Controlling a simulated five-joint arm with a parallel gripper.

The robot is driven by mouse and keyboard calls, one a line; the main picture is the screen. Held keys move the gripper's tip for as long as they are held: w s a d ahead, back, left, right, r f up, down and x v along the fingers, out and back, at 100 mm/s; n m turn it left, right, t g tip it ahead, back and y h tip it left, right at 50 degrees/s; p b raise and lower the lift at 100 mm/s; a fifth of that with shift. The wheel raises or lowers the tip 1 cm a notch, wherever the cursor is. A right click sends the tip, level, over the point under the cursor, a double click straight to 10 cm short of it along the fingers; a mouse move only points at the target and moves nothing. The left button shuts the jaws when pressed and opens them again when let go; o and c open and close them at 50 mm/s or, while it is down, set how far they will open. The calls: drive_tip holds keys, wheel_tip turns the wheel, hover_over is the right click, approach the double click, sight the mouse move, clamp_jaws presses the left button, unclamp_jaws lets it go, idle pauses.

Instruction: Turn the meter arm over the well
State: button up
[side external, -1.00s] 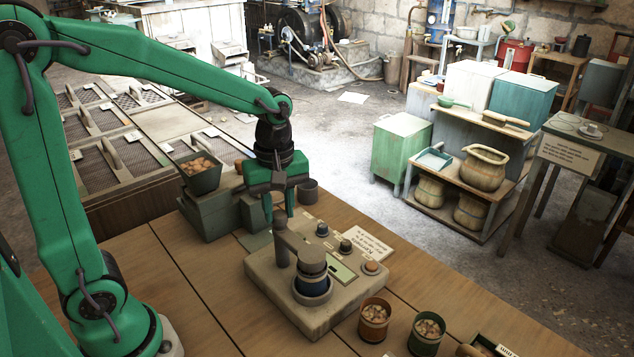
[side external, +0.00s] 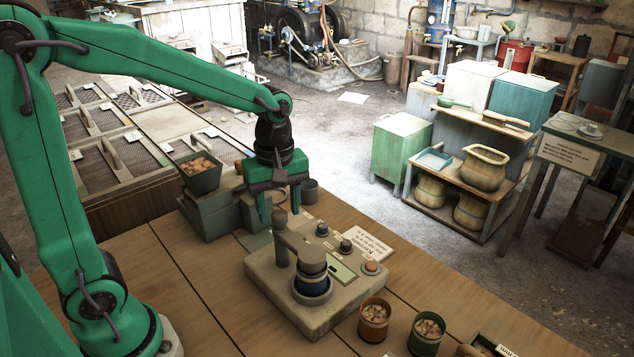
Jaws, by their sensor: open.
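The grey meter (side external: 262,268) stands on the wooden bench. From its back rises a post with a rounded knob (side external: 280,219). The meter arm (side external: 293,240) runs from this post towards the front right, and its dark round head (side external: 312,260) appears above the round well (side external: 313,297). A dark blue part shows between head and well; the inside of the well is hidden. My green gripper (side external: 279,215) points down with its fingers apart, just above and behind the post knob. It is empty; I cannot tell whether it touches the knob.
The meter has several knobs, such as an orange one (side external: 372,267), and a white label card (side external: 368,243) behind. A brown cup (side external: 375,322) and a green cup (side external: 427,333) stand at right. A scale with a nut-filled pan (side external: 199,176) stands behind left. The bench front left is clear.

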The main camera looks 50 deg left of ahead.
drive_tip(key=shift+r, duration=3.8)
drive_tip(key=shift+s+a+r+m+t, duration=0.1)
drive_tip(key=shift+s+r+m+t, duration=0.2)
drive_tip(key=shift+s+m, duration=0.4)
drive_tip(key=s+f+m+t, duration=0.1)
drive_tip(key=s+m+t, duration=0.4)
drive_tip(key=s+m, duration=0.4)
drive_tip(key=shift+s+a+m, duration=0.35)
drive_tip(key=shift+m, duration=1.75)
